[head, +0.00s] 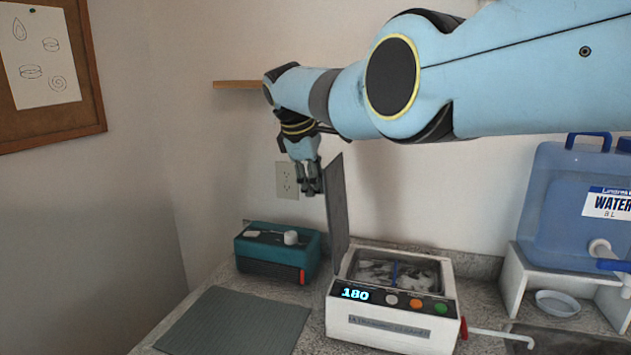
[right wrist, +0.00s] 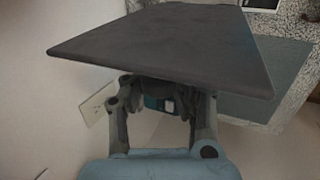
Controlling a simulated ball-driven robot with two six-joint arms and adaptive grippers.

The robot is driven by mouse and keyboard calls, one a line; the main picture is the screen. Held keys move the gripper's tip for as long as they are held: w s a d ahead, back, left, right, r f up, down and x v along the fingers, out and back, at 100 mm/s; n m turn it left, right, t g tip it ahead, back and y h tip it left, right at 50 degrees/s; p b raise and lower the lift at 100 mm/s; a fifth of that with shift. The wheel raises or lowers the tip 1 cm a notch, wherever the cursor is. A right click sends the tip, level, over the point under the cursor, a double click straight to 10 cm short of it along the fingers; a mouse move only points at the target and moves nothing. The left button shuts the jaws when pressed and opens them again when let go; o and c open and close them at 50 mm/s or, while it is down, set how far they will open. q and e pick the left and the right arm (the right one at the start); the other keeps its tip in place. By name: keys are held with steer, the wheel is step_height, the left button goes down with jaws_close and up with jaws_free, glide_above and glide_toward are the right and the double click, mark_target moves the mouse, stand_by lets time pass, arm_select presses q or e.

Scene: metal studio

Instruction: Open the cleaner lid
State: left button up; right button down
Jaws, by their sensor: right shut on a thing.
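The ultrasonic cleaner (head: 391,325) is a white box on the counter with a lit "180" display and coloured buttons. Its grey lid (head: 337,210) stands up steeply at the left side of the box, and the basin (head: 396,272) is uncovered. My right gripper (head: 313,190) is at the upper left edge of the lid, with its fingers closed together. In the right wrist view the lid (right wrist: 160,45) spreads as a dark panel across the fingers (right wrist: 160,95), which hides the exact contact. My left gripper is not in view.
A teal device (head: 277,252) with a white knob stands left of the cleaner. A grey mat (head: 235,322) lies in front of it. A blue water jug (head: 575,210) sits on a white stand (head: 518,275) at the right. A wall outlet (head: 287,180) is behind the gripper.

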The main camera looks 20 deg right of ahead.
steer(key=shift+w+a+r, duration=0.1)
steer(key=shift+w+r, duration=0.15)
steer(key=shift+r, duration=0.25)
steer(key=c, duration=1.6)
jaws_free()
steer(key=o, duration=0.6)
steer(key=shift+s+a, duration=0.2)
steer(key=shift+d+f, duration=0.15)
steer(key=v, duration=1.2)
